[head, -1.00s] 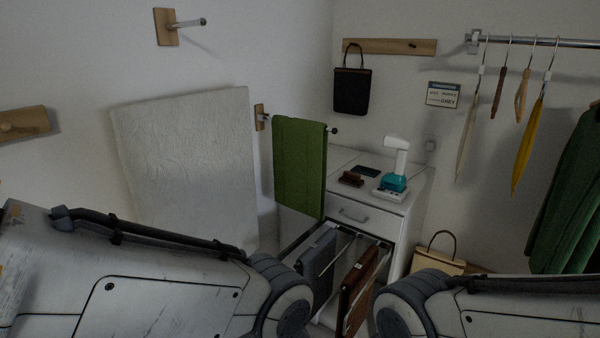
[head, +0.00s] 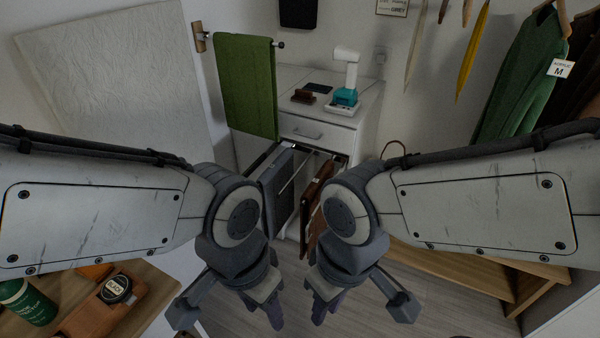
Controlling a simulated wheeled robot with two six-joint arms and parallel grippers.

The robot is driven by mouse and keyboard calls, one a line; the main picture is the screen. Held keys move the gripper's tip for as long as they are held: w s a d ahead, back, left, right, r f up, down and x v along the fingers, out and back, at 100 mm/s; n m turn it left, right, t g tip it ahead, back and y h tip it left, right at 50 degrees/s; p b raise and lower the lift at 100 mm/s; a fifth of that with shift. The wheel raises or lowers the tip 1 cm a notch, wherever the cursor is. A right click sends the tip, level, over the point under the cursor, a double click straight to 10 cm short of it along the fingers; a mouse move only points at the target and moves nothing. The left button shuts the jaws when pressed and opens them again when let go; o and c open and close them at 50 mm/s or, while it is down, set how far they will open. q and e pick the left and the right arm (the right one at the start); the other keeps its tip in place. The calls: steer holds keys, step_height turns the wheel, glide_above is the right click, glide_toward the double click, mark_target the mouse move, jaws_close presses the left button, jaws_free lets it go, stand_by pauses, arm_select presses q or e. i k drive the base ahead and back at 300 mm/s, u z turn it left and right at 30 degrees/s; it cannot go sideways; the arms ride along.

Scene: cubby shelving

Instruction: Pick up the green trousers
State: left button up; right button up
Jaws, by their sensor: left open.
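The green trousers (head: 247,85) hang folded over a bar on the wall, left of the white drawer cabinet. They look like a flat green cloth panel with straight edges. My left gripper (head: 230,316) is low in the head view, well below the trousers, with its fingers apart and nothing between them. My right gripper (head: 362,312) is low and right of it, also spread and empty. Both grippers are apart from the trousers.
A white cabinet (head: 318,132) holds a steamer (head: 345,80) and a brown brush. Its pulled-out rack holds grey (head: 277,180) and brown hanging pieces. A green sweater (head: 525,75) hangs at right. A wooden shelf with a green bottle (head: 28,300) is lower left. A large white panel (head: 110,80) leans at left.

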mark_target(246, 64)
steer(key=z, duration=1.1)
steer(key=i, duration=1.25)
steer(key=u, duration=2.9)
steer(key=i, duration=0.5)
steer(key=u, duration=0.1)
